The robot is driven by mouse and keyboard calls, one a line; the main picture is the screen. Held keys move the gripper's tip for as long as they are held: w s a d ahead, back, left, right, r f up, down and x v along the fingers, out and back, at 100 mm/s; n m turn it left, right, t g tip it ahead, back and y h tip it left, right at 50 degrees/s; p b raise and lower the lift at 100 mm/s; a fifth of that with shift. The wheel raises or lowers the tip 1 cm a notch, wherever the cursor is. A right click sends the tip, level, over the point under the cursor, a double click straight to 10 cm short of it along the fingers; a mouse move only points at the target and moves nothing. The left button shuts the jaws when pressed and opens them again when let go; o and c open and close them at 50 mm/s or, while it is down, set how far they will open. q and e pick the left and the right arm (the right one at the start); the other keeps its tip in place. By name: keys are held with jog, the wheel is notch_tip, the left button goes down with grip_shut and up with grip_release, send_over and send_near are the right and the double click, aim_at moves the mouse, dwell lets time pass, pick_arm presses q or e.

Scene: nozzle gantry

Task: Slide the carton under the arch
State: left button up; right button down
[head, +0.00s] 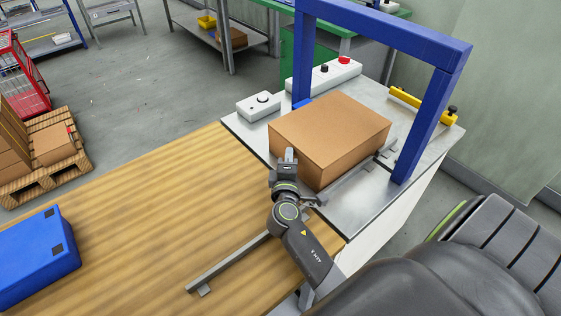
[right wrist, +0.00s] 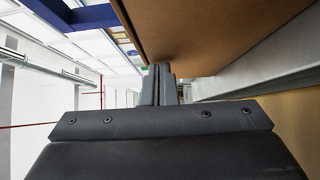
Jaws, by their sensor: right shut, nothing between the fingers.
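The brown carton (head: 330,125) lies on the metal plate, its far part beneath the blue arch (head: 385,32). My right gripper (head: 289,156) is shut and empty at the carton's near left side, with its fingertips close against that side. In the right wrist view the closed fingers (right wrist: 157,84) point at the carton (right wrist: 210,30), which fills the upper right. I cannot tell for sure whether they touch it. A bit of the blue arch (right wrist: 92,15) shows at the upper left there. My left gripper is not in view.
A metal guide rail (head: 232,262) runs along the wooden table (head: 150,200) toward the plate. A blue case (head: 35,258) lies at the left. The table's middle is clear.

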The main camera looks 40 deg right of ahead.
aim_at(311, 143)
jog(key=d, duration=0.8)
jog(key=shift+w+d, duration=0.4)
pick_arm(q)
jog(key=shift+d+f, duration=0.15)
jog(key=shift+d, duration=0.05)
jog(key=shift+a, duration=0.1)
pick_arm(e)
jog(key=shift+a+f, duration=0.1)
jog(key=shift+a, duration=0.05)
